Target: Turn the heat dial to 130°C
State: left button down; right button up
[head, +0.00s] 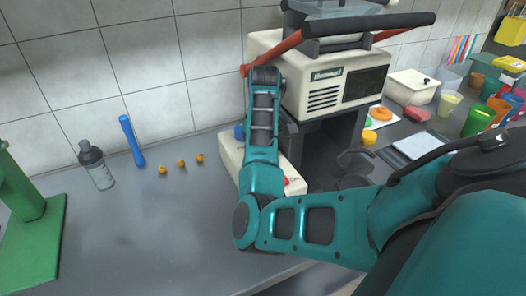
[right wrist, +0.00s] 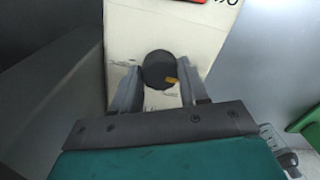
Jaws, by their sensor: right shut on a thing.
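The heat dial (right wrist: 158,68) is a round black knob with a small orange mark on its lower right part in the right wrist view. It sits on a cream panel (right wrist: 205,35). My right gripper (right wrist: 157,88) has one finger on each side of the dial and is shut on it. A red part and cut-off dark markings show at the panel's top edge; I cannot read a temperature. In the head view my right arm crosses in front of the press's cream base (head: 231,155), and the dial cannot be made out there. My left gripper is not in view.
The cream press housing (head: 330,85) with red and black bars stands above the base. A grey bottle (head: 97,166), a blue stick (head: 132,142) and small orange pieces (head: 181,163) are at left, near a green stand (head: 30,235). Cups and containers crowd the right. The left counter front is clear.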

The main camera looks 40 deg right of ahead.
jog(key=shift+n, duration=0.4)
jog(key=shift+r, duration=0.1)
jog(key=o, duration=1.1)
jog(key=shift+c, duration=0.2)
